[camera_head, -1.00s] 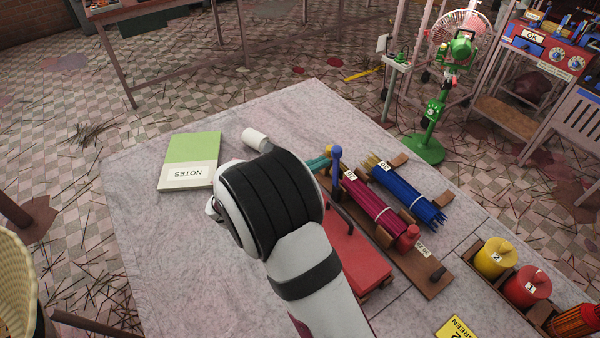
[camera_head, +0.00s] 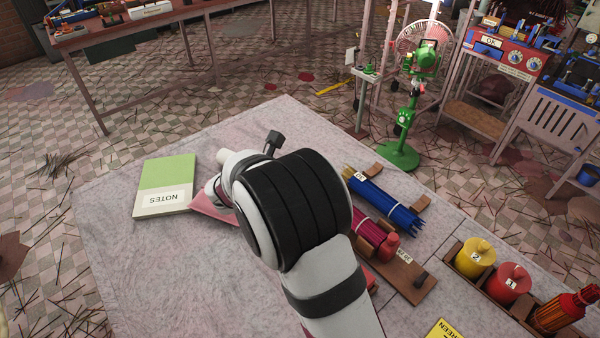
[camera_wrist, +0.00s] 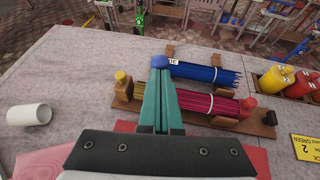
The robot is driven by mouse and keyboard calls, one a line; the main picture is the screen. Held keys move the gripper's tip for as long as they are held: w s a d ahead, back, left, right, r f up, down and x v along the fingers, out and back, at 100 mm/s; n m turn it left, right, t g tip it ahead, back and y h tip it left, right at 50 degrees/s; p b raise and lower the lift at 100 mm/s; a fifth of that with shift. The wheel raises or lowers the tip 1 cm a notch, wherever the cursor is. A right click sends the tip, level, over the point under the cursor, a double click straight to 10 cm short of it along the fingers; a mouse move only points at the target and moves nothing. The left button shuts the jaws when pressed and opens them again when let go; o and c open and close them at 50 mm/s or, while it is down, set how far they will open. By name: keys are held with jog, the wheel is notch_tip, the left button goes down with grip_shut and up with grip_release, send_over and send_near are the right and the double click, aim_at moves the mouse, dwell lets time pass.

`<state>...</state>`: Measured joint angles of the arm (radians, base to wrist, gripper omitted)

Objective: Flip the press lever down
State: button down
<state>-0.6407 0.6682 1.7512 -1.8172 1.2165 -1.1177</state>
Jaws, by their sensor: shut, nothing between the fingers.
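My gripper (camera_wrist: 161,103) shows in the wrist view as two teal fingers, side by side and shut, with nothing between them. A round blue knob (camera_wrist: 158,61), seemingly the press lever's top, shows right at the fingertips. I cannot tell whether they touch, and the fingers hide what is below it. Red surfaces, seemingly of the press (camera_wrist: 235,155), show behind and beside my gripper's dark mount. In the head view my wrist hides the fingers, the knob and most of the press.
A wooden rack (camera_wrist: 126,103) holds a magenta stick bundle (camera_wrist: 208,102), with a blue bundle (camera_wrist: 205,72) behind. A white cylinder (camera_wrist: 28,115) lies left. A notebook (camera_head: 167,185) lies left on the table. Yellow and red canisters (camera_head: 475,257) stand right.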

jog(key=w+d+f+m+g+y, duration=0.1)
jog(key=w+d+g+y, duration=0.45)
jog(key=w+d, duration=0.2)
jog(key=shift+w+d+f, duration=0.8)
jog(key=shift+f, duration=0.6)
jog(key=shift+w+d+f, duration=0.75)
jog(key=shift+f, duration=0.7)
jog(key=shift+w+d+f, duration=0.8)
jog(key=shift+f, duration=0.6)
jog(key=d+r, duration=0.3)
jog(key=r, duration=1)
jog(key=shift+w+d+r, duration=0.15)
jog(key=shift+w+d, duration=0.2)
jog(key=shift+d, duration=0.05)
